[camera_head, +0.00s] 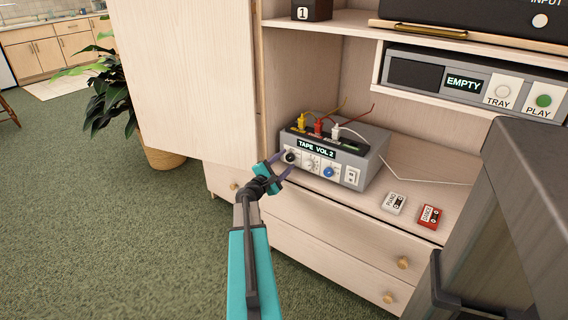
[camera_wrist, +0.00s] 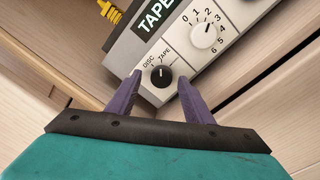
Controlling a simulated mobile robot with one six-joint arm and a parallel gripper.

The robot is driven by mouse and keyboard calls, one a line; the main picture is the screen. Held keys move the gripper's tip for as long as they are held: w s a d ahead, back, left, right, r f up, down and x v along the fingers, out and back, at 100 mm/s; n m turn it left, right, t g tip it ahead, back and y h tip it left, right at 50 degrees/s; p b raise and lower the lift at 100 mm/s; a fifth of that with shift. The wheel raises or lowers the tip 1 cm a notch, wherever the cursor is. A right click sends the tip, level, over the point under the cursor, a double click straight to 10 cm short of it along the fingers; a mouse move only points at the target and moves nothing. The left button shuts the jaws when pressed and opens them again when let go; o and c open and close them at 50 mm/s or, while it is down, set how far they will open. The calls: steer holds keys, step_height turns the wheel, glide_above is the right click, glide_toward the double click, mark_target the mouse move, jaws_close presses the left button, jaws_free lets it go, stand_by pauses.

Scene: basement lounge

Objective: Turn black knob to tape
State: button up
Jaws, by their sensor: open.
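The black knob (camera_wrist: 161,76) is at the left end of the grey device's front panel. DISC and TAPE are printed above it in the wrist view. Its white pointer mark points roughly up there, but I cannot tell exactly which label it meets. In the head view the knob (camera_head: 290,157) is just beyond my fingertips. My gripper (camera_head: 283,165) is open, with its purple fingers on either side of the knob in the wrist view (camera_wrist: 159,83). I cannot tell whether they touch it. The grey device (camera_head: 345,172) shows "TAPE VOL 2" on its display.
A white numbered dial (camera_wrist: 204,36) sits beside the black knob, and a blue knob (camera_head: 329,172) is farther right. Yellow, red and white plugs (camera_head: 318,125) stand on top. White and red cassettes (camera_head: 429,216) lie right on the shelf. An open cabinet door (camera_head: 185,80) stands left.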

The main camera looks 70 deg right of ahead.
steer(key=shift+a, duration=0.1)
steer(key=p+v, duration=0.1)
steer(key=v, duration=1.2)
steer(key=shift+a, duration=0.3)
steer(key=shift+w, duration=0.1)
steer(key=shift+w, duration=0.1)
